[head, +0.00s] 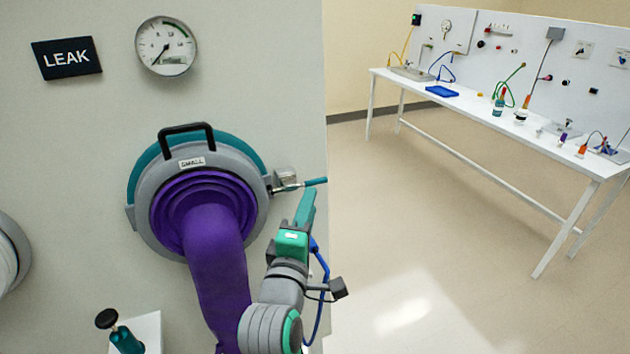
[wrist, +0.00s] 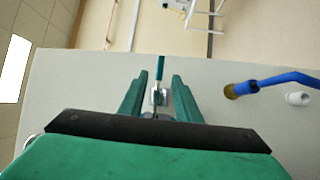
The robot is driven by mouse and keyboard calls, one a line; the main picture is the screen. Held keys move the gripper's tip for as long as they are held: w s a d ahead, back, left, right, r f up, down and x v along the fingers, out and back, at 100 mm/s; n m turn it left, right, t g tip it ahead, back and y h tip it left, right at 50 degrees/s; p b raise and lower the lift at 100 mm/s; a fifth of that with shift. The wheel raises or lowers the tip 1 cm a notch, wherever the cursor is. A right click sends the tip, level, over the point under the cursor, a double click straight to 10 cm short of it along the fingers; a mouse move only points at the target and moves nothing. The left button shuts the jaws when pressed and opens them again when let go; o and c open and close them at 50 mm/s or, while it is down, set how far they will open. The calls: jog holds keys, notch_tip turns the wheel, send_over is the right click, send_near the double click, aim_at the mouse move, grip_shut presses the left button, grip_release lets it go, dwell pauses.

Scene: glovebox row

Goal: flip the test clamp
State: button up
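The test clamp (head: 288,182) is a small grey metal clamp at the right side of the purple glove port. My gripper (head: 307,196) is just below the lever in the head view. In the wrist view my gripper (wrist: 158,82) is open, its teal fingers spread to either side of the lever with visible gaps. I cannot tell how far the lever is from the fingertips in depth.
The glove port ring (head: 143,200) has a black handle, a "SMALL" label and a hanging purple sleeve (head: 218,275). A gauge (head: 166,46) and a LEAK sign (head: 67,58) are above. A blue hose (wrist: 275,80) runs nearby. A white bench (head: 480,125) stands far right, with clear floor before it.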

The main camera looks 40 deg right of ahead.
aim_at(316, 184)
jog(key=x, duration=0.9)
grip_shut()
